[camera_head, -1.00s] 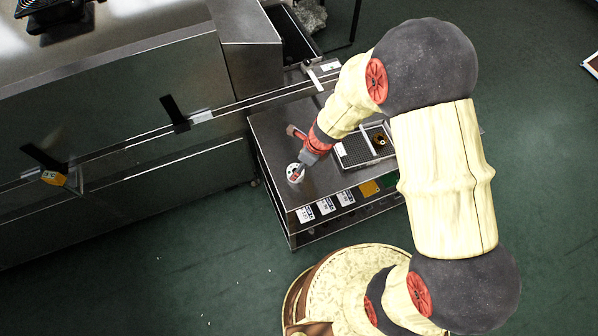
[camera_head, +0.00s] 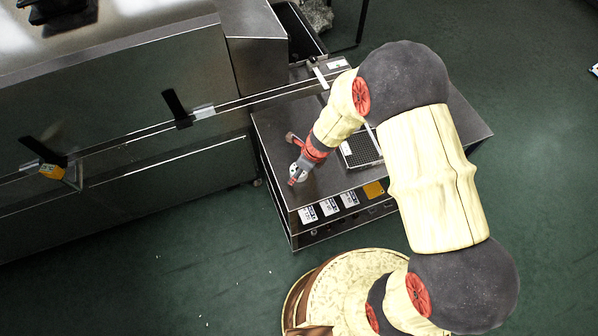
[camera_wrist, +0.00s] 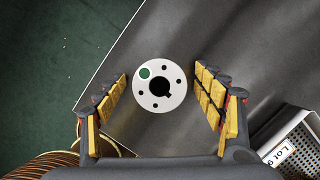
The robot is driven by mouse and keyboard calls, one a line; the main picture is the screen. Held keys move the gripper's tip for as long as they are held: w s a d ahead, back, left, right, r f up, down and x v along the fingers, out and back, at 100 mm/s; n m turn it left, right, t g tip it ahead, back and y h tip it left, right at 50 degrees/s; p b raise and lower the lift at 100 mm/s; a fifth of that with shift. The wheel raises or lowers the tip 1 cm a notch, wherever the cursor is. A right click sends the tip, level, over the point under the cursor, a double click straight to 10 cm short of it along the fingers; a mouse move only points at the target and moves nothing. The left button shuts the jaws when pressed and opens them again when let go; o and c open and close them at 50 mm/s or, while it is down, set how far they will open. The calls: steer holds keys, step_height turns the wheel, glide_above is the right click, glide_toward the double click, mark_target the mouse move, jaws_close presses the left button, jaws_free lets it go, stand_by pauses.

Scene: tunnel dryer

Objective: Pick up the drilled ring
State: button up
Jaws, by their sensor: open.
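The drilled ring (camera_wrist: 147,87) is a pale disc with a dark keyed centre hole, several small holes and a green dot. It lies flat on the metal table top (camera_wrist: 215,35) in the wrist view. My gripper (camera_wrist: 163,85) is open, its yellow-padded fingers to the left and right of the ring, with a gap on each side. In the head view my gripper (camera_head: 295,178) is over the left part of the table, and it hides most of the ring there.
A perforated tray (camera_head: 362,150) with a label stands to the right on the table; its corner also shows in the wrist view (camera_wrist: 300,140). Labelled bins (camera_head: 328,207) sit on the shelf below. The steel dryer (camera_head: 120,110) stands at left. The table top around the ring is clear.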

steer(key=shift+c, duration=1)
steer(key=c, duration=1.3)
